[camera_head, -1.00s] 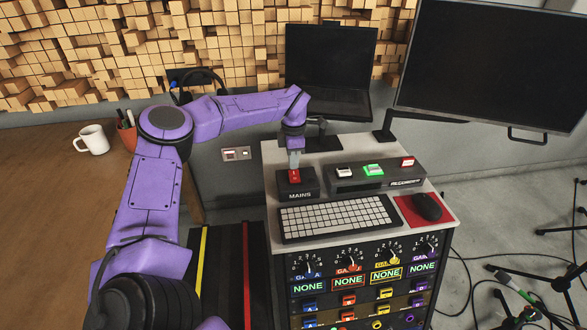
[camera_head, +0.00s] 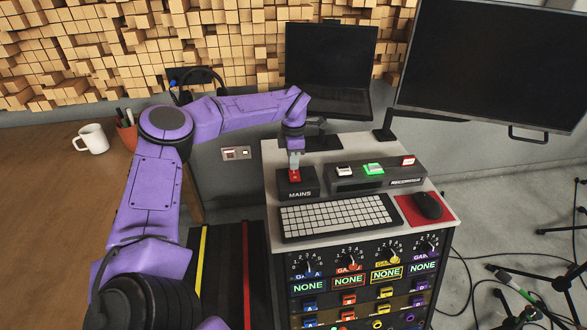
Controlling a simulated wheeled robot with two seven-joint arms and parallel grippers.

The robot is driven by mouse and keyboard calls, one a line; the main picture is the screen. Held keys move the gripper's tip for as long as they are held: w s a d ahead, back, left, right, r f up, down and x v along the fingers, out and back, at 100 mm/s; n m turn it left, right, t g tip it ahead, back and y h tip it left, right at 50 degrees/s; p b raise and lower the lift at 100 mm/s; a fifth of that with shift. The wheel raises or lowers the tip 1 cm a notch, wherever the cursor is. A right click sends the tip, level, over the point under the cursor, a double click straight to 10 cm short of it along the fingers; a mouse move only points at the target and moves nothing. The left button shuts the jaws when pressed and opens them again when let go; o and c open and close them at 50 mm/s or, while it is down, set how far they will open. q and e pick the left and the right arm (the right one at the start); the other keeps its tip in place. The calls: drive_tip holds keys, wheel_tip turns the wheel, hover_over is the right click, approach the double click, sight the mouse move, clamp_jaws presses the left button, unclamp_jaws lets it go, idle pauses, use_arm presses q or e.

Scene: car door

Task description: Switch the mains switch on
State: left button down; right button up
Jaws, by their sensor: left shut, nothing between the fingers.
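The mains switch (camera_head: 295,177) is a red rocker on top of a black box labelled MAINS (camera_head: 299,194), at the back left of the white desk top. My left gripper (camera_head: 294,168) is shut and empty, pointing down with its tips at the red switch. The tips appear to touch it, and they hide part of it. Which way the rocker is tilted is too small to tell. My right gripper is not in view.
A keyboard (camera_head: 338,217) lies just in front of the MAINS box. A black button panel (camera_head: 375,175) with white, green and red buttons stands to its right. A mouse (camera_head: 428,206) rests on a red pad (camera_head: 408,211). A laptop (camera_head: 330,55) and a large monitor (camera_head: 490,65) are behind.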

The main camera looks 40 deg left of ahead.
use_arm(q)
drive_tip(key=shift+f+b, duration=0.4)
drive_tip(key=shift+f, duration=0.2)
wheel_tip(320, 180, up, 7)
drive_tip(key=p, duration=0.6)
drive_tip(key=shift+r, duration=0.1)
idle(0.5)
